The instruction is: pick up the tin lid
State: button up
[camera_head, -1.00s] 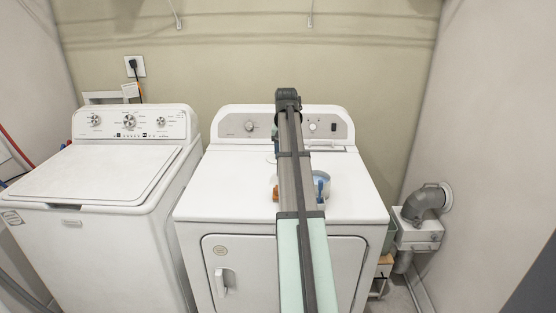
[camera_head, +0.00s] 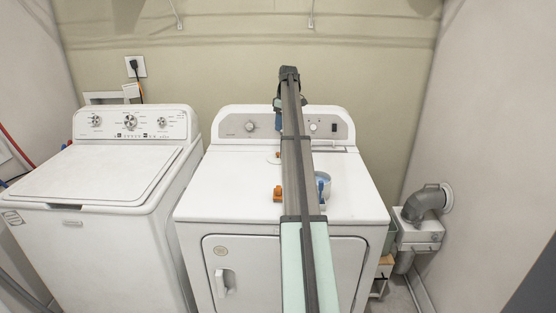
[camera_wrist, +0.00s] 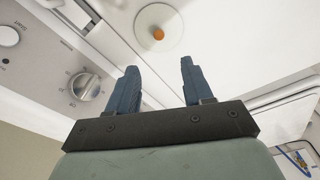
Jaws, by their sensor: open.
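The tin lid (camera_wrist: 146,20) is a pale, flat disc with an orange knob in the wrist view. It lies on the white dryer top (camera_wrist: 228,60). In the head view only the lid's left part (camera_head: 273,158) shows, near the dryer's control panel; my arm covers the rest. My gripper (camera_wrist: 158,64) has two blue fingers, apart, with nothing between them. In the wrist view the lid appears beyond the fingertips, roughly in line with the gap, and not touched. In the head view the fingers are mostly hidden behind my arm.
On the dryer top, an orange object (camera_head: 277,194) sits left of my arm, and a pale bowl (camera_head: 326,178) with something blue stands partly hidden at its right. The control panel (camera_head: 240,125) rises behind. The dryer top's left side is clear. A washer (camera_head: 110,175) stands left.

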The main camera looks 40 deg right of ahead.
aim_at(278, 153)
jog(key=f, duration=0.4)
jog(key=w+f, duration=0.1)
jog(key=f, duration=0.8)
jog(key=shift+w+a+f, duration=0.25)
jog(key=shift+w+f, duration=0.05)
jog(key=shift+f, duration=0.05)
grip_shut()
